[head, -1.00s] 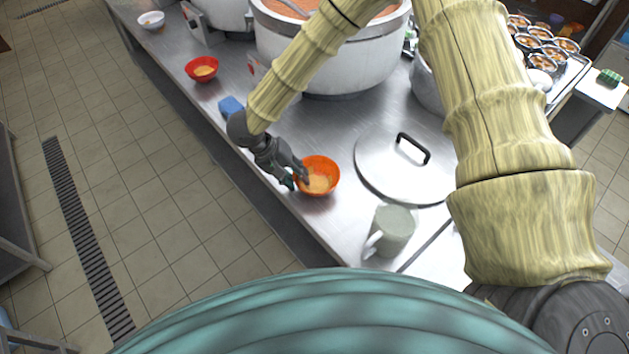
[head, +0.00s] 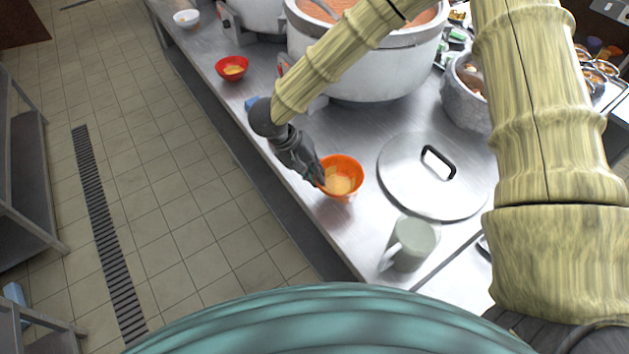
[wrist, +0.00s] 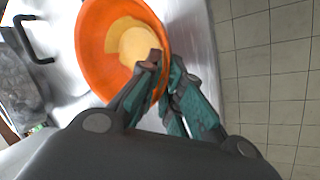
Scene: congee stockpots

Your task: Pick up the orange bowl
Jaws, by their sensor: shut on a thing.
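The orange bowl (head: 345,168), with pale yellowish congee inside, is at the front edge of the steel counter in the head view. It also shows in the wrist view (wrist: 95,50), at the top, with its rim at the fingers. My gripper (head: 320,180) is at the bowl's left side in the head view. In the wrist view my gripper (wrist: 163,72) is shut on the bowl's rim, one finger over the inside and the other outside. I cannot tell whether the bowl touches the counter.
A steel lid (head: 415,195) with a black handle lies right of the bowl. A grey-green mug (head: 412,245) stands nearer. A red bowl (head: 232,68), a blue block (head: 250,103) and a large stockpot (head: 365,65) are farther back. Open tiled floor lies left of the counter.

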